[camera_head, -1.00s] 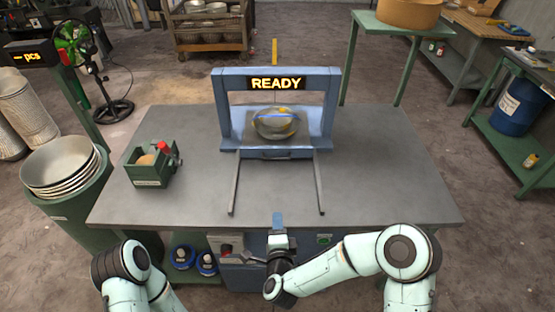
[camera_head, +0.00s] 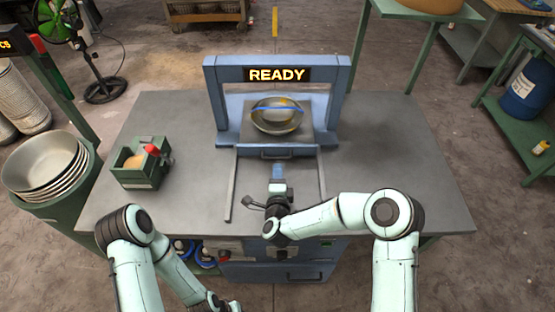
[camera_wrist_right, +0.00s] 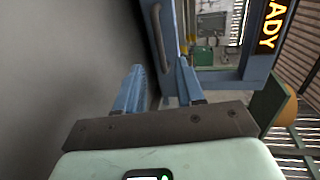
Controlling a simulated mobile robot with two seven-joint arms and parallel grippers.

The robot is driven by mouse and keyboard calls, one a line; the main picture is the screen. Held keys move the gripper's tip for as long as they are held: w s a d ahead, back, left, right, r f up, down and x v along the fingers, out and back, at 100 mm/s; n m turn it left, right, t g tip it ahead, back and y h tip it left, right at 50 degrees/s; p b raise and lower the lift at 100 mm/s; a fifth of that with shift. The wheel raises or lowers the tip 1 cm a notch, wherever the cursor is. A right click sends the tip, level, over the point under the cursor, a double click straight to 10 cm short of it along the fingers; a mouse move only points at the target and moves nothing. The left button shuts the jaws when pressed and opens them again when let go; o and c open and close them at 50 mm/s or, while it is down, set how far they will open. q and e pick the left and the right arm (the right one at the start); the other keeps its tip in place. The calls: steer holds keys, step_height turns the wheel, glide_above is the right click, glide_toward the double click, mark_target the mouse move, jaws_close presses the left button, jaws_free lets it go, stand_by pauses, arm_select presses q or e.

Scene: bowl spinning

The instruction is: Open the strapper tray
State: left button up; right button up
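The strapper tray (camera_head: 300,140) is a grey plate inside the blue strapper frame (camera_head: 213,100), under the lit READY sign. A handle (camera_head: 276,155) runs along the tray's front edge. A metal bowl (camera_head: 277,125) with a blue band across it sits on the tray. My right gripper (camera_head: 278,170) is over the table between the two rails, just in front of the handle. In the right wrist view its two blue fingers (camera_wrist_right: 161,88) are apart with nothing between them, pointing toward the handle (camera_wrist_right: 161,35). My left gripper (camera_head: 218,302) is low at the bottom edge; its fingers are not clear.
Two rails (camera_head: 231,190) run forward from the strapper on the grey table (camera_head: 400,150). A green box (camera_head: 140,165) stands on the table's left. Stacked bowls (camera_head: 42,165) stand left of the table. The table's right side is clear.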

steer(key=p+x, duration=0.1)
steer(key=x, duration=0.5)
steer(key=shift+w, duration=0.35)
arm_select(q)
steer(key=shift+w+r, duration=0.45)
steer(key=shift+r, duration=0.15)
steer(key=shift+w+r, duration=0.4)
steer(key=shift+r, duration=0.2)
arm_select(e)
jaws_close()
